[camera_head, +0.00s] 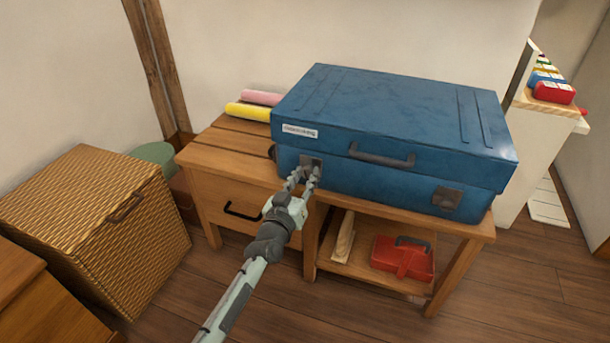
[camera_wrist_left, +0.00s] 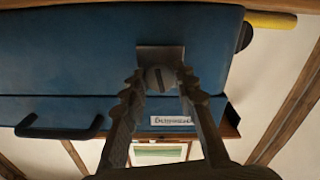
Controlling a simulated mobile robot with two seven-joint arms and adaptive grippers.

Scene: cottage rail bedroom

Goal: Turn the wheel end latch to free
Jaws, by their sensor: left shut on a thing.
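A blue suitcase (camera_head: 390,130) lies flat and closed on a wooden bench. The wheel end latch, a grey plate (camera_head: 312,160) with a round slotted knob, is on its front face near the left end, where a dark wheel (camera_head: 271,152) shows. My left gripper (camera_head: 304,177) reaches it from the front and is shut on the latch knob. The other latch (camera_head: 446,200) is at the right. My right gripper is out of view.
The bench (camera_head: 225,150) has a drawer with a black handle and a low shelf with a red caddy (camera_head: 402,258) and a wooden block. A wicker chest (camera_head: 95,230) stands at left.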

